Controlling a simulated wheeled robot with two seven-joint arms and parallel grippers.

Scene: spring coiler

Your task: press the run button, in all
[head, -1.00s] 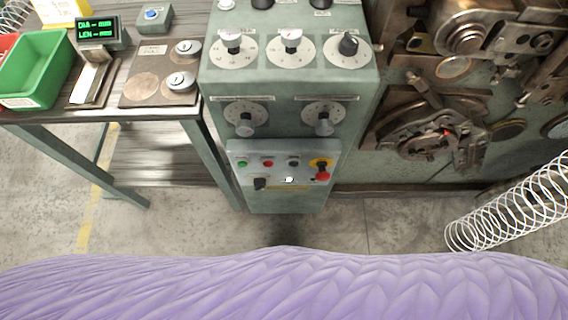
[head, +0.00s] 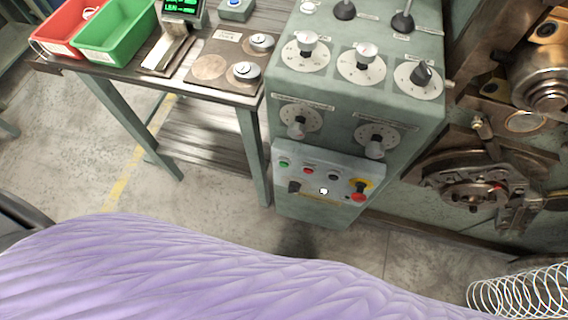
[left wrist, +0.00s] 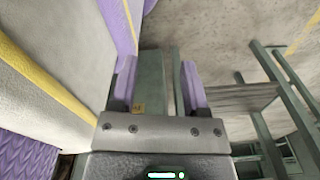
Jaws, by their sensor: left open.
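The control panel (head: 328,172) is a grey-green box on the front of the machine's pedestal in the head view. The labels are too small to read, so I cannot tell which is the run button. My left gripper (left wrist: 158,75) is open and empty in the left wrist view, with a grey-green surface beyond its fingers. Neither gripper shows in the head view.
Dials cover the pedestal (head: 355,90) above the panel. A side table (head: 135,70) at left holds a green bin (head: 115,32), a red bin (head: 65,30) and a display (head: 182,8). A wire coil (head: 520,293) is at lower right. Floor is clear before the panel.

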